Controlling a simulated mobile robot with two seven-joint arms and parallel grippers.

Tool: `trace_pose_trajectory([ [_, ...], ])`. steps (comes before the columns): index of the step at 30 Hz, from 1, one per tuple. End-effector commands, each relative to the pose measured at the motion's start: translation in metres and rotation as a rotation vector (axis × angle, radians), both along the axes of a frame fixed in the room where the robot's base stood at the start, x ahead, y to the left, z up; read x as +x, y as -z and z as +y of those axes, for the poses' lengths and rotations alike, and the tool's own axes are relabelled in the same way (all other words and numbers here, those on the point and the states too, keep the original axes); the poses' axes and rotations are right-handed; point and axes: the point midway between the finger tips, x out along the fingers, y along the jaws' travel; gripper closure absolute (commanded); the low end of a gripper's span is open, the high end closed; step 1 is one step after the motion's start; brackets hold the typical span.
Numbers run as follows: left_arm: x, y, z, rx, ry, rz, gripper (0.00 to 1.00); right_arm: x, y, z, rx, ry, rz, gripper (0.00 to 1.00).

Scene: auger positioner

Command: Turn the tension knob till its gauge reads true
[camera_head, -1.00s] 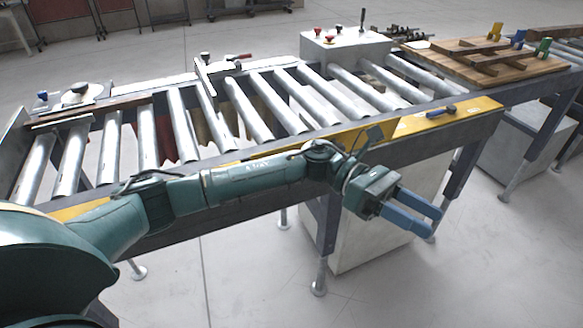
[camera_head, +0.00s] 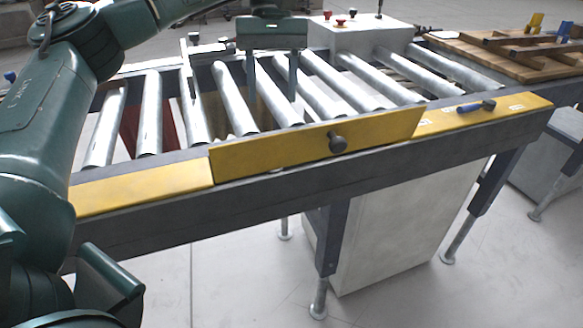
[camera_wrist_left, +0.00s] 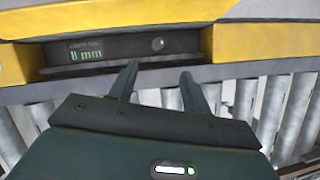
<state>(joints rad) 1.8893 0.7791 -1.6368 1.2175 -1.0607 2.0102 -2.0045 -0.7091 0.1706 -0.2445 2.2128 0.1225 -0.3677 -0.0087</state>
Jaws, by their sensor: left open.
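The dark tension knob (camera_head: 337,143) sticks out from the front of an upright yellow panel (camera_head: 270,152) on the conveyor's near side. In the left wrist view, a dark recessed strip (camera_wrist_left: 120,50) between yellow parts carries a lit green gauge reading (camera_wrist_left: 87,55), apparently 8 mm, with blurred small lettering above. A small pale round spot (camera_wrist_left: 158,44) sits to its right; I cannot tell what it is. My left gripper (camera_head: 271,85) hangs fingers down over the rollers, behind and left of the knob, apart from it. Its open, empty fingers (camera_wrist_left: 160,82) point toward the strip.
Metal rollers (camera_head: 225,98) lie behind the panel. A grey box (camera_head: 355,38) with red buttons stands at the far side. A blue-handled tool (camera_head: 476,106) lies on the yellow rail at right. A wooden pallet (camera_head: 490,55) is farther right. Floor in front looks clear.

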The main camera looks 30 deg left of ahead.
Motion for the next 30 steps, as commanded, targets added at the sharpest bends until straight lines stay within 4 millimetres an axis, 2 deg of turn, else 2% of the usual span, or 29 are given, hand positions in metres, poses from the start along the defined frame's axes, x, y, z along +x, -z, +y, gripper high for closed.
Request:
trace_pose_trajectory([
  [1,0.0,0.011,0.0,0.001,0.0,-0.001,0.52,0.0,0.007,0.0,0.009,0.002,-0.005,0.64],
  [8,-0.004,0.026,-0.002,-0.002,0.002,0.003,0.52,-0.002,0.007,-0.002,0.019,0.011,-0.028,0.64],
  [15,-0.02,0.072,-0.01,-0.001,0.001,0.003,0.52,-0.009,0.004,-0.013,0.007,0.032,-0.113,0.64],
  [24,-0.039,0.116,-0.02,0.0,-0.002,0.001,0.52,-0.009,-0.003,-0.014,0.006,0.035,-0.128,0.64],
  [30,-0.044,0.131,-0.024,0.0,-0.001,0.001,0.52,-0.009,-0.004,-0.014,0.006,0.036,-0.133,0.64],
])
